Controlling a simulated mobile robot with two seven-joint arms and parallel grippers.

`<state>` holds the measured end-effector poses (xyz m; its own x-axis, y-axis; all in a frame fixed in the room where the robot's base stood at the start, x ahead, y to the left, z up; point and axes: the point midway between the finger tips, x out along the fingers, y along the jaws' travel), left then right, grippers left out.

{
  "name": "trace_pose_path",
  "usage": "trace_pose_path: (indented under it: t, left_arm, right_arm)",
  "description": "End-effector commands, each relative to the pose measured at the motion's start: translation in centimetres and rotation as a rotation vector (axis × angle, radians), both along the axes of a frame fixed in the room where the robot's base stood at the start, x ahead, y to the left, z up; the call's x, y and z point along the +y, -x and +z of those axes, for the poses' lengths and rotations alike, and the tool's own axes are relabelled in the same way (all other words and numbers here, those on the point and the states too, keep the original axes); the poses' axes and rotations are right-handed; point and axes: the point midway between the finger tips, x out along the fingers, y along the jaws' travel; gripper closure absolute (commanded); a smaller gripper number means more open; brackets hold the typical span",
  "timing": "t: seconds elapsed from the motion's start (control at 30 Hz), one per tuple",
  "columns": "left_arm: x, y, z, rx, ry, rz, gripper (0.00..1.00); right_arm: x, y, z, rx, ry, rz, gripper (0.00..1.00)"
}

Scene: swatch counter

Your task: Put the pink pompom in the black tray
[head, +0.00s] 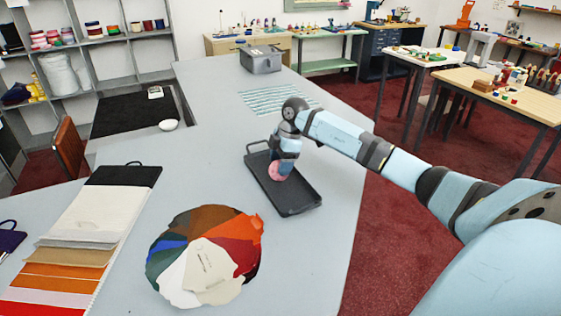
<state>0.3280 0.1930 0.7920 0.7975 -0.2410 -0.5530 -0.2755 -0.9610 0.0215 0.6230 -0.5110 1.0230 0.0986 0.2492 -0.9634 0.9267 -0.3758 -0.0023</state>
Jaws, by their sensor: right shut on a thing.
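The black tray (296,199) lies flat on the grey counter, with a handle at its far left end. My right gripper (280,172) points down over the middle of the tray, at the end of the blue arm coming in from the right. It is shut on the pink pompom (277,174). The pompom is over the tray's floor; I cannot tell whether it touches it. The fingers are small and partly hidden by the wrist. My left gripper is not in view.
A round fan of colour swatches (165,262) lies in front of the tray. A long swatch set (90,215) lies at left. A striped sheet (262,101), a grey bin (261,60) and a white bowl (168,125) are farther back. The counter's right edge is close to the tray.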

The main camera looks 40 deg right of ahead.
Motion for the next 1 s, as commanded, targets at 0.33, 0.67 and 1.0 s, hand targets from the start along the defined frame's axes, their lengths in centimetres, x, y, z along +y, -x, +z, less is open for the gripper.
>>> trace_pose_path:
  t: [0.33,0.67,1.0]
  left_arm:
    - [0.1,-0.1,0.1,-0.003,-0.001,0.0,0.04]
    - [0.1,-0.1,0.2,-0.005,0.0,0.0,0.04]
    - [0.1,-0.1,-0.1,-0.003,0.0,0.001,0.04]
  right_arm:
    - [0.0,0.0,-0.3,-0.002,0.001,-0.001,0.57]
    - [0.0,0.0,-0.3,-0.002,0.001,-0.001,0.09]
    - [-0.9,0.2,3.0,-0.005,0.003,-0.003,0.09]
